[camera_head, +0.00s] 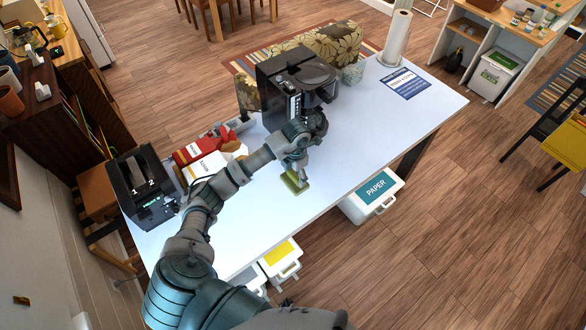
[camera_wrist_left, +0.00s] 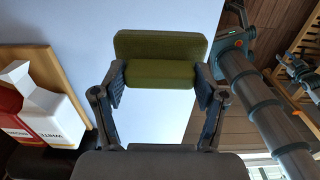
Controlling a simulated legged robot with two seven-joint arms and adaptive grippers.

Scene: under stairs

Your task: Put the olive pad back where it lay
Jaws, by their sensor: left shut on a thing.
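The olive pad (camera_head: 295,183) is a small green block between the fingers of my left gripper (camera_head: 298,176), over the front half of the white table (camera_head: 345,165). In the left wrist view the pad (camera_wrist_left: 160,47) sits across both fingertips, and my left gripper (camera_wrist_left: 160,82) is shut on it from both sides. I cannot tell whether the pad touches the tabletop or hangs just above it. No marked spot for the pad shows. My right gripper is not seen in the head view.
A black coffee machine (camera_head: 285,90) stands just behind my left gripper. Red and white cartons (camera_head: 205,162) and a black toaster (camera_head: 142,185) stand to the left. The table's right-front part is clear.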

